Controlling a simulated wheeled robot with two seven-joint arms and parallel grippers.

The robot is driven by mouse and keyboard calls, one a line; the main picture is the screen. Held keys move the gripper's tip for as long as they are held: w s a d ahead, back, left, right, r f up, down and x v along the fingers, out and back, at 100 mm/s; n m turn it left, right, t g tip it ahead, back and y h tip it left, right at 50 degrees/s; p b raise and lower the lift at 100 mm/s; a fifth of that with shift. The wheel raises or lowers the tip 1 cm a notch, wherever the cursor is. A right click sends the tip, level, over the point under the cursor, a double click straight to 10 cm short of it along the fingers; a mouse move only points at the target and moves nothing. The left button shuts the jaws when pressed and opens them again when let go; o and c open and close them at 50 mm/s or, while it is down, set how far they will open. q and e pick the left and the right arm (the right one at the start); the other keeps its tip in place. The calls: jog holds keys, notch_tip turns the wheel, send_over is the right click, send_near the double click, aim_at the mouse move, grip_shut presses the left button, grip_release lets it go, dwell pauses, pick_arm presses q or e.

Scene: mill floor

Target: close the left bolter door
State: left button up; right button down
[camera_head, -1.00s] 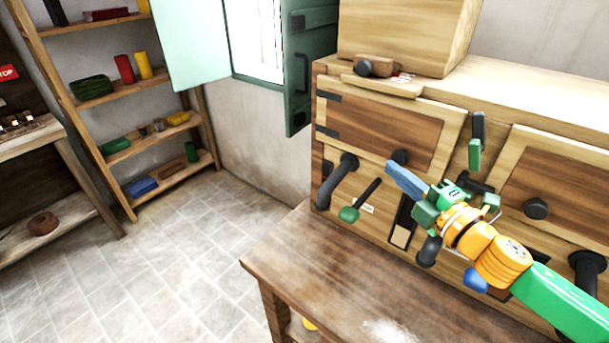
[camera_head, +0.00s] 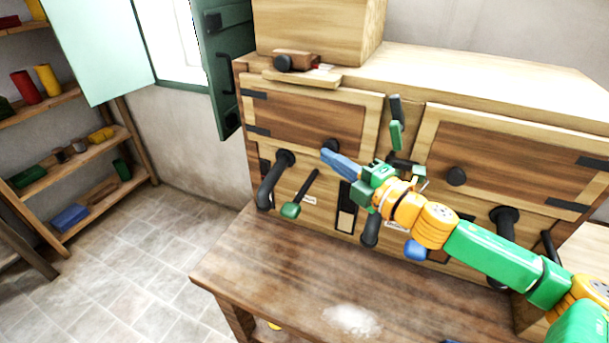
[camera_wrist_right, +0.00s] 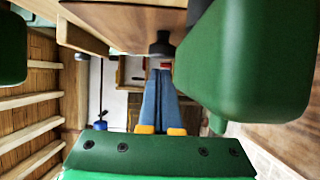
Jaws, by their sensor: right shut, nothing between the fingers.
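The left bolter door (camera_head: 305,122) is a brown panel in a pale wood frame, with dark hinges on its left and a round black knob (camera_head: 331,146) near its lower right. It looks flush or nearly flush with the cabinet front; I cannot tell if it is fully shut. My right gripper (camera_head: 327,154) has its blue fingers together and empty, with the tips at the knob. In the right wrist view the fingers (camera_wrist_right: 160,75) point at the black knob (camera_wrist_right: 162,45); contact is unclear. My left gripper is out of view.
The right bolter door (camera_head: 500,160) has its own knob (camera_head: 456,176). Pipes and a green-ended lever (camera_head: 291,210) stick out below the left door. A wooden table (camera_head: 270,265) stands in front. A green shutter (camera_head: 225,60) and shelves (camera_head: 75,160) are at left; the tiled floor there is clear.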

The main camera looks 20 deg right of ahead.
jog(key=v, duration=0.7)
jog(key=shift+p, duration=0.3)
